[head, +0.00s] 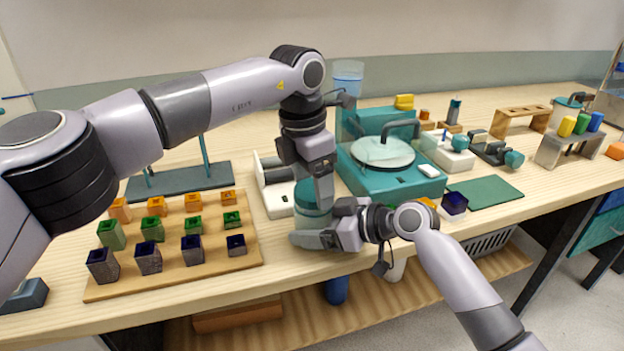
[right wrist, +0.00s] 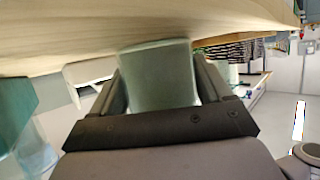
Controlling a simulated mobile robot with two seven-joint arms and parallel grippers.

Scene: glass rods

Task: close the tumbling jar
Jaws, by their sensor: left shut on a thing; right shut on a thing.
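The tumbling jar (head: 307,220) is at the front edge of the table, a pale glassy body under a teal lid (head: 304,196). My left gripper (head: 323,190) points down from above and is shut on the teal lid, which sits on or just above the jar's mouth; its own finger hides part of it. My right gripper (head: 318,238) comes in from the right, low, and is shut on the jar's body. The right wrist view shows the greenish, translucent jar body (right wrist: 158,75) between its two fingers. Whether the lid is seated cannot be told.
A wooden board (head: 170,281) with several coloured-lined square cups lies left of the jar. A white roller stand (head: 275,203) is close behind it. A teal machine with a round plate (head: 383,153) stands behind right. A green mat (head: 485,192) lies farther right.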

